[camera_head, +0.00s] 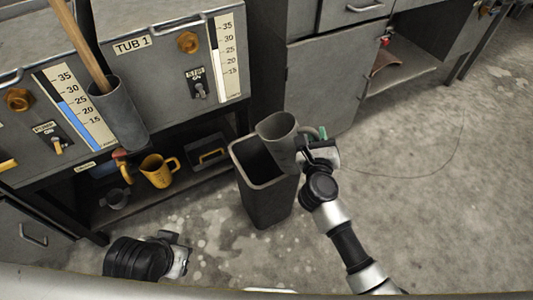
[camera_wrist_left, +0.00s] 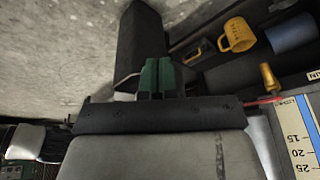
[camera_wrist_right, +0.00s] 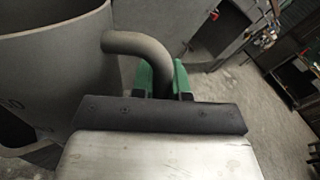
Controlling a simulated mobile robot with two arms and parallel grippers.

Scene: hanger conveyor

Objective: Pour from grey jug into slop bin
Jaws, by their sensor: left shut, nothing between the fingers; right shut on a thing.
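The grey jug (camera_head: 277,129) is at the slop bin's upper right rim in the head view, and looks roughly upright. My right gripper (camera_head: 318,140) is shut on its handle; the right wrist view shows the handle (camera_wrist_right: 140,45) between green fingers (camera_wrist_right: 163,80) and the jug body (camera_wrist_right: 60,60) at left. The dark slop bin (camera_head: 262,200) stands on the floor, its opening partly covered by the jug. Its contents are hidden in shadow. My left gripper (camera_wrist_left: 158,77) is shut and empty, low at the front left in the head view.
The tub cabinet (camera_head: 165,70) with level gauges stands at left, a grey holder (camera_head: 120,112) on its front. Grey cabinets (camera_head: 325,85) stand behind. Floor at right is clear.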

